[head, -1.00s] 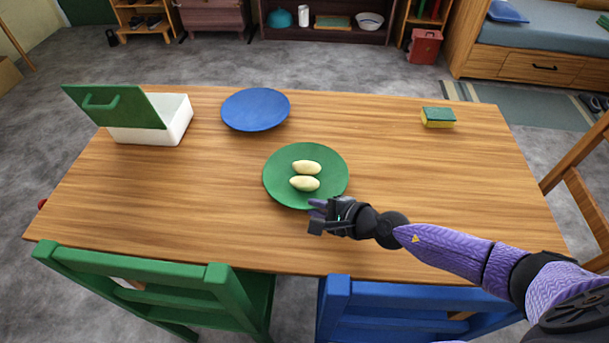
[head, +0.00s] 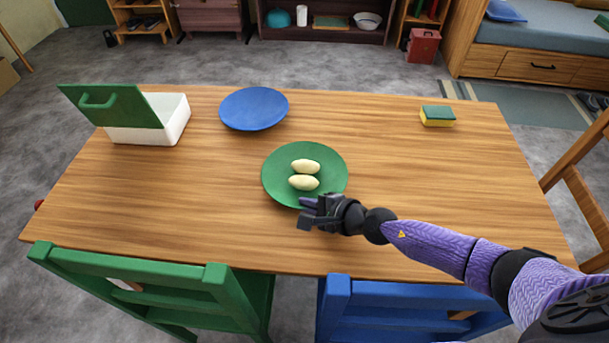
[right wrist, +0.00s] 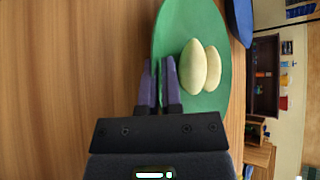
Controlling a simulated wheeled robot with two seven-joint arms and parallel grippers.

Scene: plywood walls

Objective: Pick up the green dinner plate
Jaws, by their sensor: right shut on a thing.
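The green dinner plate (head: 280,165) lies on the wooden table with two pale yellow oval food pieces (head: 304,182) on it. My right gripper (head: 306,208) is at the plate's near rim. In the right wrist view the gripper's two purple fingers (right wrist: 159,88) are close together at the edge of the green plate (right wrist: 190,30), shut on its rim. Whether the plate is lifted off the table I cannot tell; it looks level. My left gripper is not in view.
A blue plate (head: 254,108) lies behind and left. A white box (head: 160,125) with an open green lid (head: 112,106) stands at the left. A sponge (head: 437,116) lies at the back right. Green (head: 150,275) and blue (head: 410,300) chairs stand at the near edge.

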